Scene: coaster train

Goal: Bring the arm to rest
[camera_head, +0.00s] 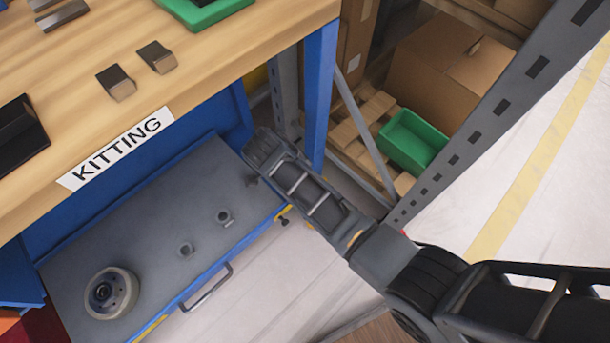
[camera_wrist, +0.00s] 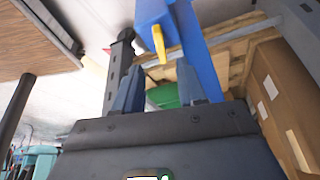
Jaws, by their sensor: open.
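My arm reaches from the lower right of the head view toward the upper left. Its end, my gripper, hangs over the right end of a grey cart top (camera_head: 150,235), near the blue table leg (camera_head: 320,90). In the wrist view my gripper (camera_wrist: 160,85) shows two fingers standing well apart, with nothing between them.
A wooden table (camera_head: 70,130) labelled KITTING holds metal blocks (camera_head: 116,82). A round wheel-like part (camera_head: 110,292) and two small rings (camera_head: 224,216) sit on the cart. A grey rack post (camera_head: 480,130), a cardboard box (camera_head: 440,65) and a green bin (camera_head: 411,142) stand right. Pale floor (camera_head: 550,210) is open.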

